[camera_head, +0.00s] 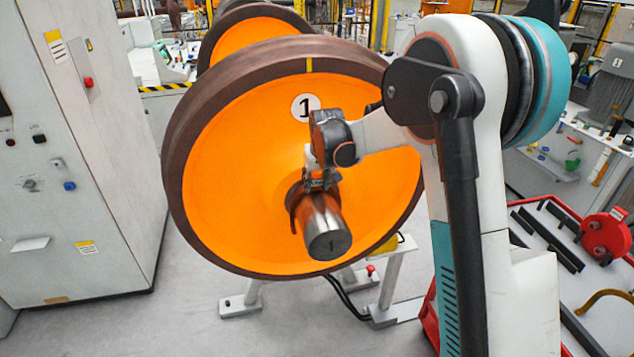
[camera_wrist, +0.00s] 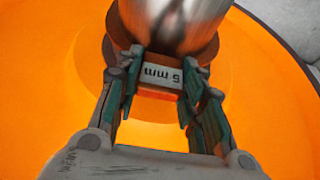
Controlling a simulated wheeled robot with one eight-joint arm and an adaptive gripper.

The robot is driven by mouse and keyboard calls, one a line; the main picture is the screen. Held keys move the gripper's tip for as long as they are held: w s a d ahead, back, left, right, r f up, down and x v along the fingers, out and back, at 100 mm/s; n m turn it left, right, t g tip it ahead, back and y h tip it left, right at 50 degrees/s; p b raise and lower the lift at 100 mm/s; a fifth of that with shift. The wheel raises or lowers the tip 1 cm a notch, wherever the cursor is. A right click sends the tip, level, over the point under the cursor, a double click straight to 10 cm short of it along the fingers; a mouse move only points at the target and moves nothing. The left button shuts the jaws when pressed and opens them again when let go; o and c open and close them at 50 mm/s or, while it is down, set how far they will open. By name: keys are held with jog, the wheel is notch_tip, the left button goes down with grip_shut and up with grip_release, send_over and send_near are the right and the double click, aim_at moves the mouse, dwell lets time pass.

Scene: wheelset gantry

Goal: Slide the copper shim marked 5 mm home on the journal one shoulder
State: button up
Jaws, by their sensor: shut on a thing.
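The journal (camera_head: 320,215) is a bare steel stub with a 1 on its end face, standing out from the orange wheel marked 1. My gripper (camera_head: 320,180) is above the journal near its root. In the wrist view, my gripper (camera_wrist: 162,70) is shut on the pale tab of the shim marked 5 mm (camera_wrist: 161,75), whose lettering reads upside down. The journal (camera_wrist: 175,18) is just beyond the fingertips. A brown curved edge shows around the journal root; I cannot tell shim from shoulder there, nor whether the shim is seated.
The orange wheel (camera_head: 240,150) with its brown rim fills the space behind my gripper. A grey cabinet (camera_head: 75,150) stands at left. A red-edged cart (camera_head: 530,200) with tools and bars is at right. Open floor lies at front left.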

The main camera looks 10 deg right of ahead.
jog(key=shift+w, duration=0.1)
jog(key=o, duration=1.2)
jog(key=v, duration=1.2)
